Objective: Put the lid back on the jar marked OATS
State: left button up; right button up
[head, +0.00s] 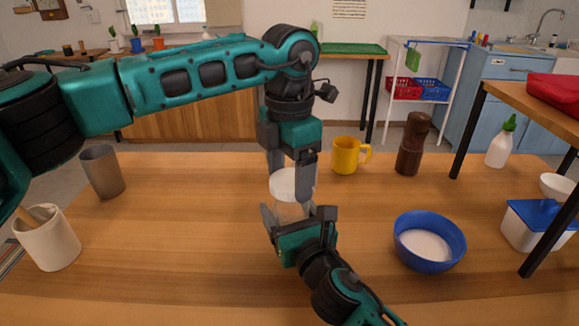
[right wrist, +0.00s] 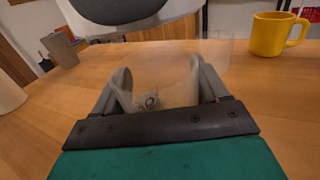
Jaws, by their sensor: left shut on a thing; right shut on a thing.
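A clear jar (head: 289,212) stands at the middle of the wooden table, held between the fingers of my right gripper (head: 291,217). In the right wrist view the jar (right wrist: 168,80) sits between both fingers; a small label shows on it, too small to read in full. My left gripper (head: 291,182) points down from above and is shut on a round white lid (head: 288,186). The lid is over the jar's mouth; its pale edge also shows in the right wrist view (right wrist: 150,32). I cannot tell whether lid and jar touch.
A yellow mug (head: 345,156) and a brown pepper mill (head: 412,145) stand behind. A blue bowl (head: 428,262) with white contents is at right. A grey cup (head: 102,171) and a cream crock (head: 48,240) are at left. A raised shelf (head: 530,108) stands at right.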

dwell(0.3)
pick_arm(q)
jog(key=shift+f, duration=0.9)
jog(key=shift+f, duration=0.55)
